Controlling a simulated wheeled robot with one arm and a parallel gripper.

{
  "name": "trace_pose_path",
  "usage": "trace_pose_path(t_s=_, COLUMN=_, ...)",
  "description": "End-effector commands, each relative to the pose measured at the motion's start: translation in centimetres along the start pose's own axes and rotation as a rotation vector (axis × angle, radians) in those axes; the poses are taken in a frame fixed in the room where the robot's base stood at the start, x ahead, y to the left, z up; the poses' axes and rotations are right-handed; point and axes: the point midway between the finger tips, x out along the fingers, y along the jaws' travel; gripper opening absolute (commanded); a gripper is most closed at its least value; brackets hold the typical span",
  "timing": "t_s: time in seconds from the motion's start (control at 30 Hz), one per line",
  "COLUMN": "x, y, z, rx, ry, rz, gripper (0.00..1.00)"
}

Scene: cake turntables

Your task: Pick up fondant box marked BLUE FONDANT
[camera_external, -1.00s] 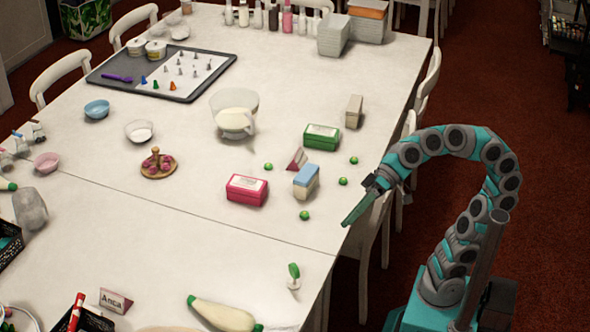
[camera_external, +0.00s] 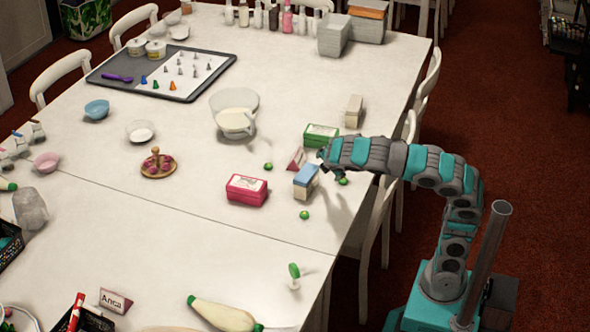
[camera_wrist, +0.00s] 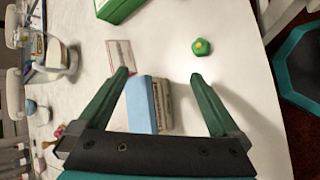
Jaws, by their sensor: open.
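The fondant box with a blue lid (camera_external: 306,176) and pale body stands on the table among the other boxes; its marking is not readable. In the wrist view the blue-topped box (camera_wrist: 142,104) lies between the fingers, closer to the left one, and its label side faces right. My gripper (camera_wrist: 160,78) is open, with its two green fingers spread on either side of the box. In the external view my gripper (camera_external: 322,160) reaches over the table just behind the blue box, and its fingertips are mostly hidden. I cannot tell whether a finger touches the box.
A pink-red box (camera_external: 247,190) stands just left, and a green box (camera_external: 321,137) and a beige box (camera_external: 354,111) stand behind. A name card (camera_external: 297,159) stands close by.

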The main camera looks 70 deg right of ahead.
Motion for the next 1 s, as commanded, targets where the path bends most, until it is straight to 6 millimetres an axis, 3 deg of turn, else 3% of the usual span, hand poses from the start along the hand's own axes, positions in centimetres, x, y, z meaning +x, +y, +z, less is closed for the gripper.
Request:
trace_pose_path(t_s=0.2, x=-1.9, y=1.4, z=-3.8, rx=-0.364, ry=-0.2, rz=0.056, gripper=1.0)
trace_pose_path(t_s=0.4, x=-4.1, y=0.9, z=-8.5, rx=-0.71, ry=-0.384, rz=0.069, gripper=1.0)
trace_pose_path(t_s=0.5, x=-4.9, y=0.5, z=-9.9, rx=-0.802, ry=-0.431, rz=0.068, gripper=1.0)
trace_pose_path(t_s=0.67, x=-4.8, y=0.4, z=-10.2, rx=-0.851, ry=-0.458, rz=0.064, gripper=1.0)
trace_pose_path(t_s=1.0, x=-2.2, y=1.1, z=-8.9, rx=-0.848, ry=-0.457, rz=0.062, gripper=1.0)
